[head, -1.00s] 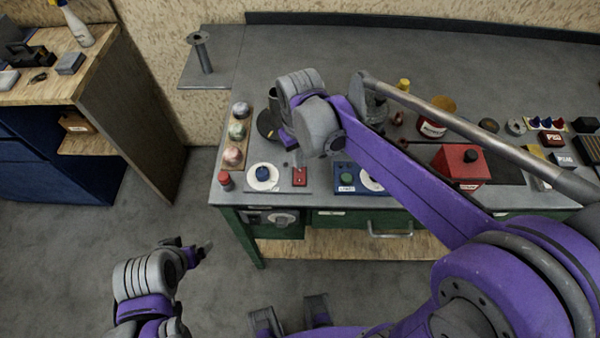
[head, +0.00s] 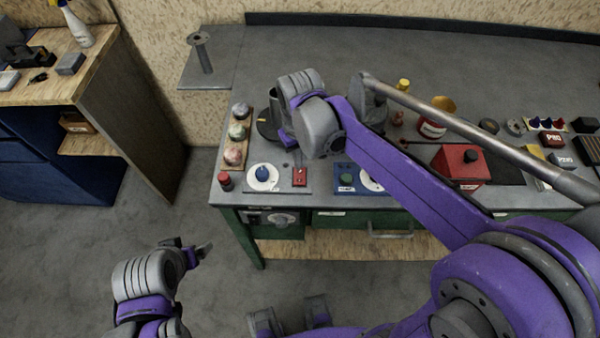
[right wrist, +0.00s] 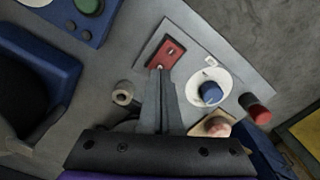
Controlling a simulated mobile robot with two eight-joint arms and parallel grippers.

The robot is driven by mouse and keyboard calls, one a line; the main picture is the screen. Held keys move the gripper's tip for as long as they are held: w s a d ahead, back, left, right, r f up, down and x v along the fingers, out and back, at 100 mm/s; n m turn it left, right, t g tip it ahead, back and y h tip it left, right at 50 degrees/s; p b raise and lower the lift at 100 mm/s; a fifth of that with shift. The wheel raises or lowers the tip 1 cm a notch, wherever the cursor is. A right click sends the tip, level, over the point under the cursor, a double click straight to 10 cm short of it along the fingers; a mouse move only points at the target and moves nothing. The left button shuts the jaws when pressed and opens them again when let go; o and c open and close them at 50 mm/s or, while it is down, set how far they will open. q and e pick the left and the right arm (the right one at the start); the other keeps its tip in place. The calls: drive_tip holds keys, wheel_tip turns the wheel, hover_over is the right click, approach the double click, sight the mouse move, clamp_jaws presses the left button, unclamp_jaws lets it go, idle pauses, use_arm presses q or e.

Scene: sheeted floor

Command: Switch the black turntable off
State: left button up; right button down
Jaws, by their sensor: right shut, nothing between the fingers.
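A round black plate (head: 266,126) stands near the table's left end, partly hidden by my right wrist; I cannot tell for certain that it is the turntable. A red switch plate (head: 299,177) sits on a grey panel at the front edge, beside a white disc with a blue knob (head: 263,174). In the right wrist view my right gripper (right wrist: 160,76) is shut and empty, its tips over or touching the lower end of the red switch plate (right wrist: 168,52). The head view hides these fingertips. My left gripper (head: 198,251) hangs over the floor, its jaws unclear.
A red knob (head: 225,181) and a wooden rack of balls (head: 233,156) stand left of the panel. A blue panel with a green knob (head: 346,179) is to the right. A red box (head: 462,165) lies beyond my forearm. The table's back is clear.

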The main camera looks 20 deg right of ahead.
use_arm(q)
drive_tip(key=shift+s+f+b, duration=0.2)
drive_tip(key=shift+f+b, duration=0.5)
drive_tip(key=shift+f, duration=0.15)
use_arm(e)
drive_tip(key=shift+f, duration=1.15)
idle(0.3)
drive_tip(key=shift+r+p, duration=2.2)
drive_tip(key=shift+r, duration=1.35)
use_arm(q)
drive_tip(key=r, duration=0.1)
drive_tip(key=w+r, duration=0.1)
drive_tip(key=r, duration=0.3)
drive_tip(key=shift+w+r, duration=0.2)
drive_tip(key=shift+w, duration=0.1)
drive_tip(key=shift+s, duration=0.1)
use_arm(e)
drive_tip(key=s+d+f+m+t, duration=0.1)
drive_tip(key=s+d+f+t, duration=0.1)
drive_tip(key=s, duration=0.4)
drive_tip(key=s+d+f+m+t, duration=0.1)
drive_tip(key=s+d+f+t, duration=0.1)
drive_tip(key=s, duration=0.5)
drive_tip(key=shift+s+d+m+t, duration=0.35)
drive_tip(key=shift+d+t, duration=0.35)
drive_tip(key=shift+d, duration=0.6)
